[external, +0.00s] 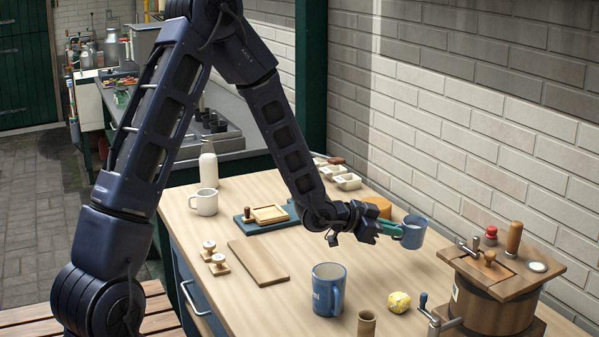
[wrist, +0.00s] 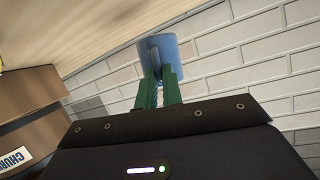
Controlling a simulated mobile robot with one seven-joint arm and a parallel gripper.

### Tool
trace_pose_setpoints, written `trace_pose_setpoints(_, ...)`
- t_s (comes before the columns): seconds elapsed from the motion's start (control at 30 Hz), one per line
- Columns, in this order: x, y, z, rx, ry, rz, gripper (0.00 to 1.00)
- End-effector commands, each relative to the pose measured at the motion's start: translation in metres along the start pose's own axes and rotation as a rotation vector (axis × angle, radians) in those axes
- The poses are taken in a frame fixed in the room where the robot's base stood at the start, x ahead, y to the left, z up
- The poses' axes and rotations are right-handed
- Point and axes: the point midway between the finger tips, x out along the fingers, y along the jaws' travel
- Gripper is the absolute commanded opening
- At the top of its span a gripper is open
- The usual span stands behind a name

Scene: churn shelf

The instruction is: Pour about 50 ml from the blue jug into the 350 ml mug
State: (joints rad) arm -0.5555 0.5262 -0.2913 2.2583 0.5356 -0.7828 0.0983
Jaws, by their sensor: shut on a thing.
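My gripper (external: 389,228), with green fingers, is shut on a small blue vessel (external: 413,232), which I take for the blue jug. It is held roughly upright near the wall, toward the back right of the table. In the wrist view the blue jug (wrist: 166,48) sits between the fingertips (wrist: 159,82); its contents are hidden. A larger blue mug (external: 326,290) with partly readable white lettering stands upright at the front of the table, its handle to the right. I cannot read a volume on it. A plain cream mug (external: 204,203) stands at the far left.
A wooden churn (external: 497,305) with a crank stands at the right. A yellow lump (external: 399,302) and small brown cup (external: 366,324) lie near the blue mug.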

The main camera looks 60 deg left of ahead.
Motion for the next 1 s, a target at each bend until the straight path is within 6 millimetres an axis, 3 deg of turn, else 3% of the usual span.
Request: trace_pose_setpoints(1.0, -0.047, -0.078, 0.040, -0.045, -0.011, -0.064, 0.00)
